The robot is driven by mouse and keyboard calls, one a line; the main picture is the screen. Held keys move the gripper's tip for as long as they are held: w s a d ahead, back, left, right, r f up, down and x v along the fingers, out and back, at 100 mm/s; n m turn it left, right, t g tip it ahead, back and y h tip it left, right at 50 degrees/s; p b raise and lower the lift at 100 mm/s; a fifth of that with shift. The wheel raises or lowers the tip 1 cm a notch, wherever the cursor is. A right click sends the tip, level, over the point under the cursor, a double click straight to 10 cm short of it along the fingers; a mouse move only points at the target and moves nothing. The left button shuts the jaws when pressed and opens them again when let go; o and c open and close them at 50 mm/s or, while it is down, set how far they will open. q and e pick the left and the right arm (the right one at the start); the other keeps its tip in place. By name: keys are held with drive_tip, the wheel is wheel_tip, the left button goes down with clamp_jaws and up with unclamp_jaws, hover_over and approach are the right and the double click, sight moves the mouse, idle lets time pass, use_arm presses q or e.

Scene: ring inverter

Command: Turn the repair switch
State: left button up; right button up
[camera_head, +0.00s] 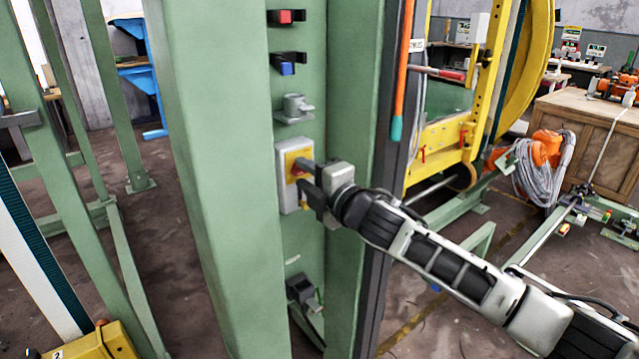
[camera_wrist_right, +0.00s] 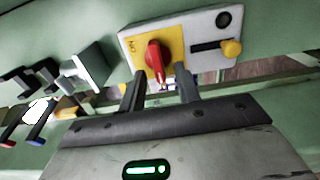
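The repair switch is a red rotary knob (camera_wrist_right: 155,58) on a yellow plate (camera_wrist_right: 175,42) of a light grey box (camera_wrist_right: 208,22), fixed to the green post. In the head view the box (camera_head: 284,190) shows at mid-height on the post, its knob mostly hidden by my fingers. My right gripper (camera_head: 302,176) reaches it from the right. In the wrist view the right gripper (camera_wrist_right: 160,78) is open, one finger on each side of the knob's lower end. Whether either finger touches the knob I cannot tell. My left gripper is in neither view.
Above the box on the post (camera_head: 225,200) are a grey bracket (camera_head: 294,108), a blue-fronted holder (camera_head: 287,68) and a red-fronted holder (camera_head: 285,16). A dark fitting (camera_head: 302,290) sits below. An orange and teal bar (camera_head: 402,75) stands right of the post.

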drive_tip(key=b+v, duration=0.1)
drive_tip(key=v, duration=1.5)
